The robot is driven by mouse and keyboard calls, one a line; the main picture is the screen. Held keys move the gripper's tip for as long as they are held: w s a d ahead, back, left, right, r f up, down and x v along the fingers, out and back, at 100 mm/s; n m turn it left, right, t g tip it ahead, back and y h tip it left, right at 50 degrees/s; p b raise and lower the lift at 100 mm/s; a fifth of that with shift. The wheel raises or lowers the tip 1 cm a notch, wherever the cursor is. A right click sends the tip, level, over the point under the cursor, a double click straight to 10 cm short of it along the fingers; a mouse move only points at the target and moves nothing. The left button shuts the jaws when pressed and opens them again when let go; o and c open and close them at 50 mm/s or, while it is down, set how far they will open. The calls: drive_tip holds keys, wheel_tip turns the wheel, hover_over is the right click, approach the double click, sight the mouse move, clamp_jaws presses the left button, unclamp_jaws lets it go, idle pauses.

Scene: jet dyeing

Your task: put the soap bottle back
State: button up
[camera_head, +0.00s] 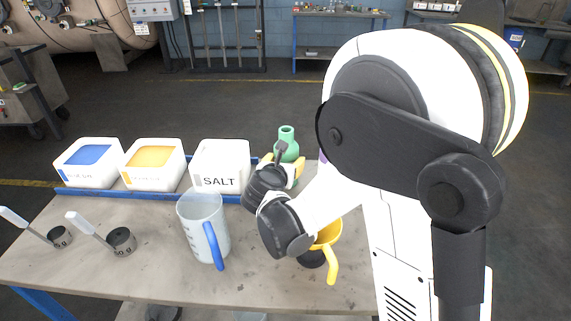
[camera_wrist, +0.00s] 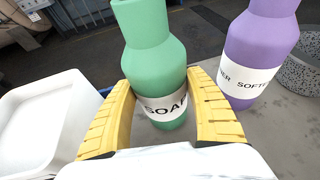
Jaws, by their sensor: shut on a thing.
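The soap bottle is green with a white label reading SOAP; in the wrist view the soap bottle (camera_wrist: 148,60) stands between the two yellow fingers of my gripper (camera_wrist: 168,108), which are closed around its lower body. In the head view the green bottle (camera_head: 287,140) shows its neck and shoulder at the back of the table, right of the salt box. My gripper (camera_head: 283,168) is partly hidden there by my wrist. The bottle looks upright; whether its base touches the table is hard to tell.
A purple softener bottle (camera_wrist: 262,45) stands just right of the soap bottle. The salt box (camera_head: 219,166), a yellow-filled box (camera_head: 153,164) and a blue-filled box (camera_head: 88,163) line the blue rail.

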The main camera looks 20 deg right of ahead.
drive_tip(key=o, duration=1.4)
drive_tip(key=shift+f, duration=0.1)
